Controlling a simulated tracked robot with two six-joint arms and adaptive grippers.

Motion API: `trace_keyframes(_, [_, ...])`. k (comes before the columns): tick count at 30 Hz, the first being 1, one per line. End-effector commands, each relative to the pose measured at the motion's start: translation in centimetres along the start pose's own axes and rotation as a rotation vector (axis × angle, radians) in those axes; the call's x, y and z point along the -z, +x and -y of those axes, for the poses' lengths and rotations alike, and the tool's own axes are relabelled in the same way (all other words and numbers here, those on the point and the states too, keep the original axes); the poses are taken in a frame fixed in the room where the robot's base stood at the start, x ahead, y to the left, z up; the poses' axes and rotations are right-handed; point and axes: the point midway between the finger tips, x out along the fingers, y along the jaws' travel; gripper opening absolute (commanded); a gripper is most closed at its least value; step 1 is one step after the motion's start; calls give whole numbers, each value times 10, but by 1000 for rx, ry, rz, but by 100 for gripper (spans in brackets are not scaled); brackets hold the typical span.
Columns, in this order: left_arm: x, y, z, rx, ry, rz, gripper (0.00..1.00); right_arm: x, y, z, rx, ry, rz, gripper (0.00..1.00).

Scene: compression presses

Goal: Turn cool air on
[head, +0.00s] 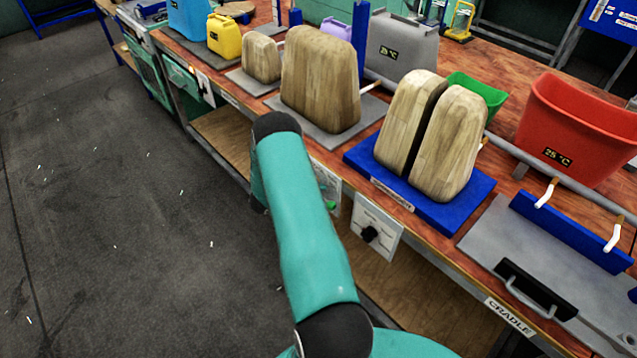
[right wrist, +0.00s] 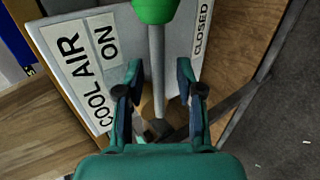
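A white panel (right wrist: 82,42) labelled COOL AIR, ON and CLOSED fills the upper part of the right wrist view. A lever with a grey rod (right wrist: 157,65) and a green knob (right wrist: 155,10) stands in front of it. My right gripper (right wrist: 160,92) is open, with one finger on each side of the rod and visible gaps to it. In the head view the panel (head: 326,180) and green knob (head: 330,205) show partly behind my teal arm, on the bench front. The arm hides my right gripper there. My left gripper is in neither view.
Beside it on the bench front is another panel with a black dial (head: 370,234). Above stand wooden blocks (head: 320,82) on plates, a split wooden mould (head: 432,135) on a blue base, and a red bin (head: 577,130).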

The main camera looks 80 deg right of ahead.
Motion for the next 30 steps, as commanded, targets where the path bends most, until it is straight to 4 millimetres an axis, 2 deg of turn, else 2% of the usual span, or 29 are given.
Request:
trace_keyframes(5, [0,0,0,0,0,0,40,-1,0,-1,0,1,2,36])
trace_keyframes(11, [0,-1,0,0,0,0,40,0,-16,-1,1,2,0,36])
trace_keyframes(24, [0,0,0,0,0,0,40,0,-98,0,0,1,-1,36])
trace_keyframes(30, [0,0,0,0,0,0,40,0,-116,0,1,1,1,36])
